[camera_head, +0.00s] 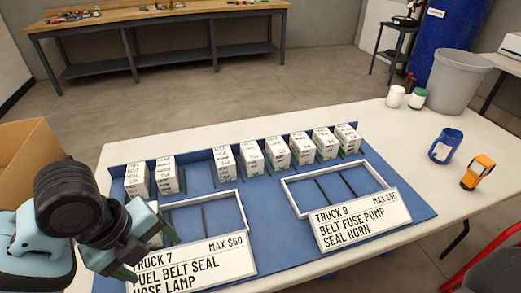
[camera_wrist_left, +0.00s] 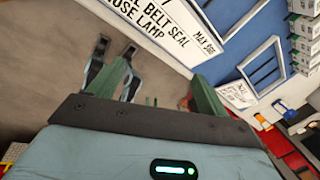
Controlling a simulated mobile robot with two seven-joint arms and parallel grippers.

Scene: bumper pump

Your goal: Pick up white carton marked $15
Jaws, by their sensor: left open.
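Several white cartons with printed labels stand in a row along the back of the blue mat (camera_head: 270,235). Two are at the left, a carton (camera_head: 137,180) and another (camera_head: 167,174). After a gap come more, from a carton (camera_head: 224,163) to the rightmost carton (camera_head: 347,138). The prices are too small to read, so I cannot tell which is marked $15. My left gripper (camera_head: 128,262) is open and empty near the TRUCK 7 sign, in front of the left cartons and apart from them. Its fingers also show in the left wrist view (camera_wrist_left: 152,98). My right gripper is not identifiable.
A TRUCK 7 frame (camera_head: 242,212) and a TRUCK 9 frame (camera_head: 287,192) lie on the mat behind their signs. A cardboard box (camera_head: 28,150) stands at left. The table between is clear.

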